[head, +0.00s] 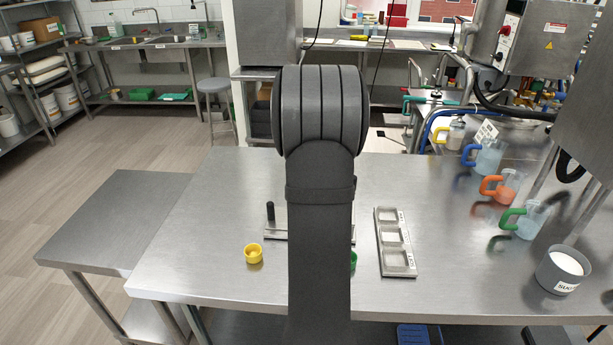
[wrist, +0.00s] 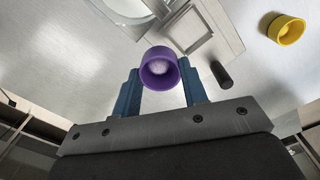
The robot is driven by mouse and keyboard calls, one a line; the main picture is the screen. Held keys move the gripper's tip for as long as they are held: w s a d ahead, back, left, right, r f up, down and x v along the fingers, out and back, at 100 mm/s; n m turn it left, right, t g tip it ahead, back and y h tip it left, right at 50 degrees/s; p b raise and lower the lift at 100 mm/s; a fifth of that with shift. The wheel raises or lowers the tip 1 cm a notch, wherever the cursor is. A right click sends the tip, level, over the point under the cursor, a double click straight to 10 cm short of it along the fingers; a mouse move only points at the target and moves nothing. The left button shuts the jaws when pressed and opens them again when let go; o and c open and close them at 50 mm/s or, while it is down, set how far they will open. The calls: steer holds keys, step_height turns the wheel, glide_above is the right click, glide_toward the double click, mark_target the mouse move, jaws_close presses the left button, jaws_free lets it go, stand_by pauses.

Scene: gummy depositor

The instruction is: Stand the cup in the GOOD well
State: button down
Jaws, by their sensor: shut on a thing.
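A purple cup (wrist: 159,83) sits between the two blue fingers of my gripper (wrist: 159,70) in the wrist view. The gripper is shut on it, and pale contents show inside its round mouth. In the head view my own arm hides the gripper and the purple cup. A metal tray with three square wells (head: 384,227) lies on the table right of my arm. Its labels are too small to read surely, so I cannot tell which well is GOOD. The tray's wells look empty of cups.
A yellow cup (head: 253,255) stands left of my arm; it also shows in the wrist view (wrist: 288,30). A green cup (head: 354,260) is partly hidden by my arm. Several handled pitchers (head: 505,186) and a grey tub (head: 560,272) stand right.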

steer(key=w+d+m, duration=0.6)
steer(key=d+m, duration=0.3)
steer(key=d, duration=0.1)
steer(key=s+d+n, duration=0.8)
steer(key=s+d, duration=0.5)
steer(key=s, duration=0.1)
steer(key=shift+s+r+n, duration=0.2)
steer(key=shift+r+n, duration=0.2)
steer(key=shift+f, duration=3.1)
steer(key=shift+f, duration=0.1)
